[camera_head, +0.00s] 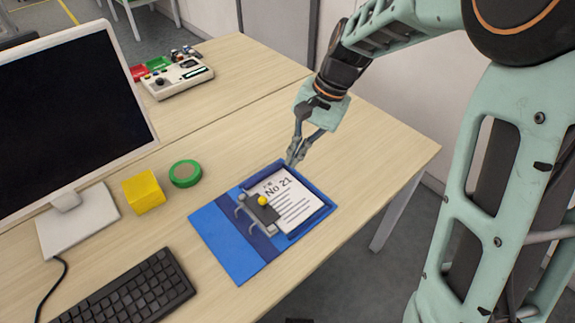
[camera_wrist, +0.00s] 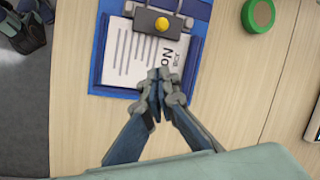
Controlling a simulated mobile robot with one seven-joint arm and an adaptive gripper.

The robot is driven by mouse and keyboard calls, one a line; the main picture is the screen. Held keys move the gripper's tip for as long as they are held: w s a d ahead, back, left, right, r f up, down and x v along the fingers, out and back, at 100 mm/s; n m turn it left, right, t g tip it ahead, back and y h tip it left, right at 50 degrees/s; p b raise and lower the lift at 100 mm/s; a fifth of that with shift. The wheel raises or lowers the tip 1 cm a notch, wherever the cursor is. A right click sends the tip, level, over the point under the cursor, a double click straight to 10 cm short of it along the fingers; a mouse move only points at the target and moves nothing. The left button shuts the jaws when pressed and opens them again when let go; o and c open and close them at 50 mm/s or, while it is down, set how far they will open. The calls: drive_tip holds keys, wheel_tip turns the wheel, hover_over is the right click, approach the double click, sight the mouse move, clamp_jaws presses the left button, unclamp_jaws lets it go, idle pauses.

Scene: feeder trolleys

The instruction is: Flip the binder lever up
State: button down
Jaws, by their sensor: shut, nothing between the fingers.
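A blue binder (camera_head: 226,235) lies open on the wooden desk, with a white sheet (camera_head: 289,206) marked "No 21" in its right part. A dark grey clamp plate (camera_head: 259,211) with a yellow knob (camera_head: 263,200) sits over the sheet's left edge; metal rings or a lever (camera_head: 243,207) show beside it. My gripper (camera_head: 291,163) is shut and empty, above the sheet's top edge near the "No" text, apart from the knob.
A green tape roll (camera_head: 185,173) and a yellow cube (camera_head: 143,192) stand left of the binder. A monitor (camera_head: 70,120) and a black keyboard (camera_head: 127,292) are further left. A control box (camera_head: 178,80) is at the back. The desk right of the binder is clear up to its edge.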

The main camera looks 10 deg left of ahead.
sight(261, 205)
drive_tip(key=shift+s+a+f+m+g, duration=0.2)
drive_tip(key=shift+s+a, duration=0.15)
drive_tip(key=shift+a, duration=0.2)
drive_tip(key=shift+s+a+f+m+g, duration=0.1)
drive_tip(key=shift+s+a+g, duration=0.15)
drive_tip(key=shift+a, duration=0.3)
drive_tip(key=shift+s, duration=0.1)
drive_tip(key=shift+f, duration=0.1)
drive_tip(key=b+x, duration=0.1)
drive_tip(key=x, duration=0.8)
drive_tip(key=shift+a+f, duration=0.25)
drive_tip(key=shift+f, duration=0.1)
drive_tip(key=shift+a+r+t, duration=0.1)
drive_tip(key=shift+r+t, duration=0.05)
drive_tip(key=shift+t, duration=0.1)
drive_tip(key=shift+s, duration=0.1)
